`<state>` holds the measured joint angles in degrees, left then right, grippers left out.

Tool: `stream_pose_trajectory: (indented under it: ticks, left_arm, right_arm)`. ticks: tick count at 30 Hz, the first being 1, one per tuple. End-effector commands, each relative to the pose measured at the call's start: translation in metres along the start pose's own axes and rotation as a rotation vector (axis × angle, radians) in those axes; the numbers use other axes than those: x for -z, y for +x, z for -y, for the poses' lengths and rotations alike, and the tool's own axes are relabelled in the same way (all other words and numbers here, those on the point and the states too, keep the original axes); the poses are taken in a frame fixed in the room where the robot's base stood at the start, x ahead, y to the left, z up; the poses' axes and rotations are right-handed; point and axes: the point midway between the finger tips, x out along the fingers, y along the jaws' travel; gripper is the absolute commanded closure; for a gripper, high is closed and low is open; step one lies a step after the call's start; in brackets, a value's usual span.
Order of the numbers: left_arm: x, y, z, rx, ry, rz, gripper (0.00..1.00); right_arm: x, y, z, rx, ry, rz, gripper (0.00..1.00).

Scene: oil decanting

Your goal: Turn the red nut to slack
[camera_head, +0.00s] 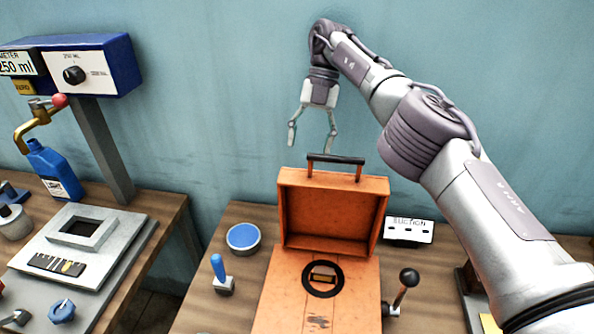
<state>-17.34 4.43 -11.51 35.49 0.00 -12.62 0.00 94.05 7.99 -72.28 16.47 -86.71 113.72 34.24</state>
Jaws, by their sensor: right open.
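I cannot make out a red nut in this view. An orange case (330,211) stands with its lid raised on the right-hand table, a black handle (336,159) on top. In its flat orange front part is a round black ring (309,287) with a small brownish piece (323,274) inside. My right gripper (311,147) hangs fingers down above and behind the case lid, against the blue wall. Its two fingers are spread, with nothing between them. My left gripper is not in view.
A blue-topped round tin (243,237), a blue-handled tool (219,268), a black-knobbed lever (404,287) and a "SUCTION" box (409,231) surround the case. On the left table are a blue bottle (52,170), a brass tap with red knob (60,100) and a grey plate.

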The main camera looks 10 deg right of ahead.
Motion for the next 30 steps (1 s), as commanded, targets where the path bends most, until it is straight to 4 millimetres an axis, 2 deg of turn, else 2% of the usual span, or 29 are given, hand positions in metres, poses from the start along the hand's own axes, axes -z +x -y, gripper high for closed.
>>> stream_pose_trajectory:
  ticks: [9,19,30]
  left_arm:
    - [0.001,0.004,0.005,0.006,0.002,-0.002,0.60]
    - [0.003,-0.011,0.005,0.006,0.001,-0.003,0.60]
    - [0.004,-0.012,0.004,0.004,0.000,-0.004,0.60]
  right_arm:
    - [-0.001,0.025,0.001,0.000,-0.002,-0.001,0.32]
    - [0.001,0.066,0.000,0.001,-0.002,-0.001,0.32]
    - [0.000,0.074,0.000,0.000,-0.001,0.001,0.32]
